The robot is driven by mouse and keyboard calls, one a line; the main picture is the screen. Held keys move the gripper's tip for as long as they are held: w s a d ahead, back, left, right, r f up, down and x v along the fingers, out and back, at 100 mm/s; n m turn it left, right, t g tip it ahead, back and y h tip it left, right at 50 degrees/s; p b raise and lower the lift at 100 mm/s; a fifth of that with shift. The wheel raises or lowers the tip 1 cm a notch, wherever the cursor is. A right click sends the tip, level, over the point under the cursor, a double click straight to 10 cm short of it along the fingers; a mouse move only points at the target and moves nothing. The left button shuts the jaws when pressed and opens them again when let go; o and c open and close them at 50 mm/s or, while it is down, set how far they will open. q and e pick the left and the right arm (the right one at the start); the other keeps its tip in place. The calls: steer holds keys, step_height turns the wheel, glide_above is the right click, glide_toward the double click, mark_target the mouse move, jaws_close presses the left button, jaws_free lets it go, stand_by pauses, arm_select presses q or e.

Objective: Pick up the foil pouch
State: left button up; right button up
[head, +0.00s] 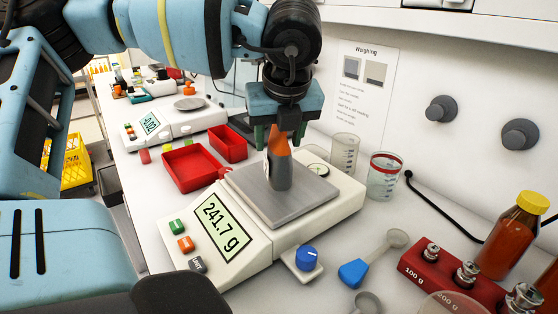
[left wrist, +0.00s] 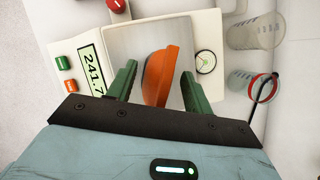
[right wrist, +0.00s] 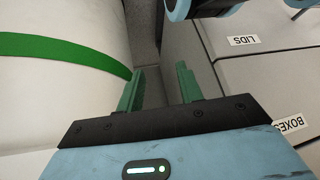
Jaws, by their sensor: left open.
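The foil pouch (head: 281,172), orange above and grey below, stands upright on the steel pan (head: 250,196) of the near scale, which reads 241.7 g. My left gripper (head: 279,137) is above the pan and points down, with its green fingers on either side of the pouch's upper part. In the left wrist view the pouch (left wrist: 160,76) lies between the open fingers (left wrist: 157,80), with a gap visible on both sides. My right gripper (right wrist: 158,80) shows only in the right wrist view, open and empty, away from the scale.
Red trays (head: 190,168) sit left of the scale. A clear beaker (head: 344,153) and a red-rimmed cup (head: 384,176) stand to its right. A red weight block (head: 428,268) and a yellow-capped bottle (head: 510,240) are at the right. A second scale (head: 180,120) is farther back.

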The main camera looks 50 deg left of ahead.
arm_select(q)
jaws_close()
steer(key=shift+r, duration=0.15)
stand_by(0.4)
step_height(320, 180, up, 18)
steer(key=shift+p, duration=0.3)
